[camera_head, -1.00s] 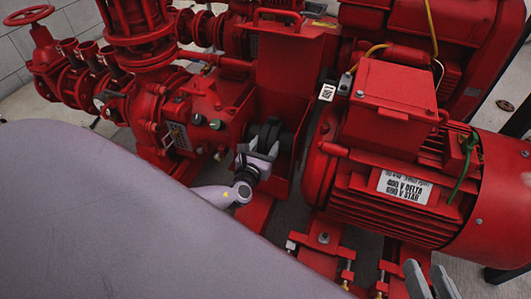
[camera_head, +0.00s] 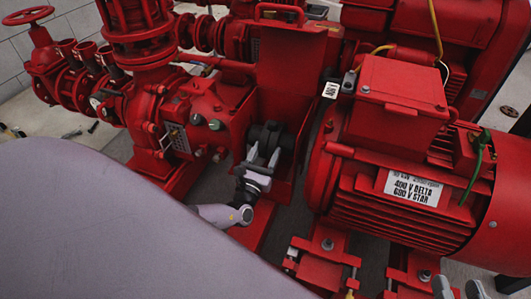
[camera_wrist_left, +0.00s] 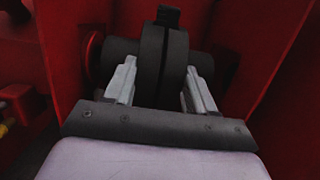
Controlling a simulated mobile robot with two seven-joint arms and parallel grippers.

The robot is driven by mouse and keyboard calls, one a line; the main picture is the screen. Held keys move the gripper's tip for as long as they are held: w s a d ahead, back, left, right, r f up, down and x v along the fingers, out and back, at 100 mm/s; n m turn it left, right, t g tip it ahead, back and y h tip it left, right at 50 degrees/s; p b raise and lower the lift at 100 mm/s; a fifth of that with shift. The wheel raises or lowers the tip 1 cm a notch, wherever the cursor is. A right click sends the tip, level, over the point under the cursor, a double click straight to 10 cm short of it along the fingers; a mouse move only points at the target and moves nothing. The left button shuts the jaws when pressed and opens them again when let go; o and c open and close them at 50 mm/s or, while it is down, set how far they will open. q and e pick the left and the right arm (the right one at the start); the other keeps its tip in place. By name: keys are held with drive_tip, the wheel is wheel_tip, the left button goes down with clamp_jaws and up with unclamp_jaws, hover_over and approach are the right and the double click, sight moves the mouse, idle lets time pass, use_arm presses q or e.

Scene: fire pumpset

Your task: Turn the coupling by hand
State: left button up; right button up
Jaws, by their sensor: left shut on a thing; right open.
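The coupling (camera_head: 268,134) is a dark, thick disc pair on the shaft between the red pump (camera_head: 195,110) and the red motor (camera_head: 420,190). It sits in a red open-fronted guard. My left gripper (camera_head: 264,155) reaches in from the front. In the left wrist view the grey fingers (camera_wrist_left: 160,82) stand on either side of the coupling's rim (camera_wrist_left: 165,55) and are shut on it. A small dark block stands up from the top of the rim. My right gripper (camera_head: 457,288) is open at the bottom right edge, in front of the motor, partly cut off.
The red guard (camera_head: 290,75) rises behind the coupling and walls it in at the sides. A terminal box (camera_head: 395,100) sits on the motor. Valves and pipework (camera_head: 70,60) stand at the left. My pale arm covers the lower left.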

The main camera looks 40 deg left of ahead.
idle(0.3)
use_arm(q)
drive_tip(key=o, duration=1)
drive_tip(key=shift+o, duration=0.2)
drive_tip(key=shift+s+d, duration=0.1)
drive_tip(key=shift+s, duration=0.25)
drive_tip(key=p+v, duration=0.2)
drive_tip(key=v, duration=0.4)
drive_tip(key=shift+s, duration=0.2)
use_arm(e)
drive_tip(key=shift+w+a+m+g, duration=0.3)
drive_tip(key=shift+a+g, duration=0.2)
drive_tip(key=shift+a, duration=0.05)
use_arm(q)
drive_tip(key=shift+f, duration=0.1)
